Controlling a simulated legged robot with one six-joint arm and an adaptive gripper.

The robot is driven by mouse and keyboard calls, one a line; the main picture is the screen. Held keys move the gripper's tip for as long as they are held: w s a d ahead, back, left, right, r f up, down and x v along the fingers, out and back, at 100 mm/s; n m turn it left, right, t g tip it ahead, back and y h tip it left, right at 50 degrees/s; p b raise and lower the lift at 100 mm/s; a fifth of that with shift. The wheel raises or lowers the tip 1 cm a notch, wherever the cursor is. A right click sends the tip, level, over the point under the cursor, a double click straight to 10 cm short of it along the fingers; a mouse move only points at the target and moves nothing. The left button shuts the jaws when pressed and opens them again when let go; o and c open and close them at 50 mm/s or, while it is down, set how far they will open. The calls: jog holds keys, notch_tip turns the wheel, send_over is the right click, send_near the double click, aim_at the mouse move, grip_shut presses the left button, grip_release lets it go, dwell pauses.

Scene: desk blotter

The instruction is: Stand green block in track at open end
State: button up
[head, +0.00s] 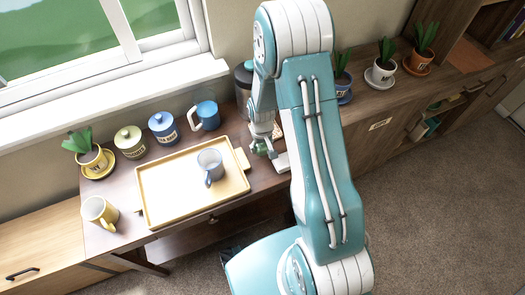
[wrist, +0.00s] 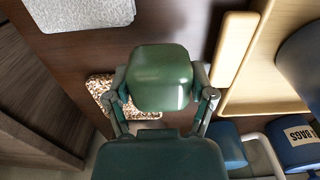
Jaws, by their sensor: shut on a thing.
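The green block (wrist: 160,77), with rounded edges, sits between the two fingers of my gripper (wrist: 161,98) in the wrist view. The fingers touch its left and right sides, so my gripper is shut on it. In the head view the green block (head: 260,147) shows small at my gripper (head: 266,144), near the right part of the dark desk, just right of the tray. I cannot tell whether the block touches the desk. I see no clear track in either view.
A yellow-rimmed tray (head: 158,214) holds a grey-blue mug (head: 210,165). A speckled coaster (wrist: 101,86) and a pale cloth-like piece (wrist: 80,13) lie near my gripper. Blue mug (head: 206,115), canisters (head: 163,126), and a potted plant (head: 91,158) line the back; a yellow mug (head: 99,211) stands left.

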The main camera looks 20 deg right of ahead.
aim_at(263, 152)
jog(key=f, duration=0.3)
jog(key=shift+d+f, duration=0.2)
jog(key=shift+d, duration=0.1)
jog(key=shift+a+f, duration=0.1)
jog(key=o, duration=1.3)
jog(key=shift+c, duration=0.2)
